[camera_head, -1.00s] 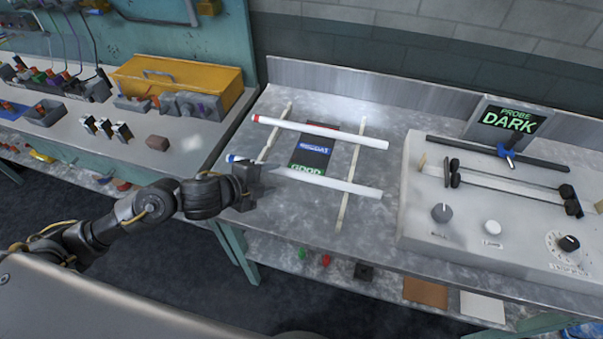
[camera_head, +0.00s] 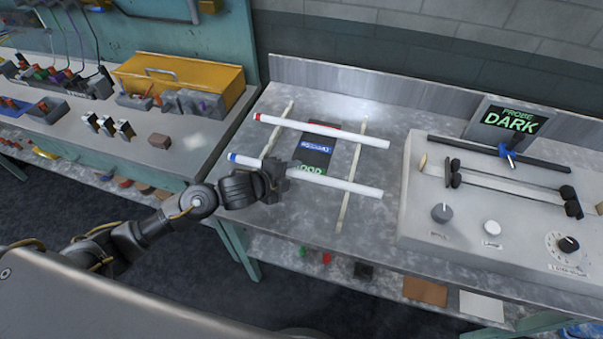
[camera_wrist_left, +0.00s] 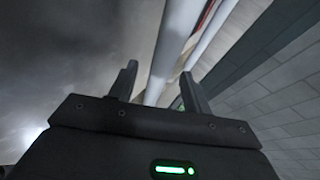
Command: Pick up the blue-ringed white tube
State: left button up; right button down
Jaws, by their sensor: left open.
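The blue-ringed white tube (camera_head: 340,184) lies across two thin rails on the right-hand bench, its blue end (camera_head: 232,157) to the left. My left gripper (camera_head: 286,170) is open at this tube, left of its middle, and hides a short stretch of it. In the left wrist view a white tube (camera_wrist_left: 170,50), likely this one, runs between the two spread fingers (camera_wrist_left: 158,85). I cannot tell whether they touch it. My right gripper is not in view.
A red-ringed white tube (camera_head: 330,131) lies behind on the same rails (camera_head: 352,170). A dark card (camera_head: 318,150) lies between the rails. A yellow toolbox (camera_head: 180,75) stands left.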

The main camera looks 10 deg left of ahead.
pick_arm(q)
jog(key=shift+c, duration=0.3)
grip_shut()
jog(key=shift+r, duration=0.15)
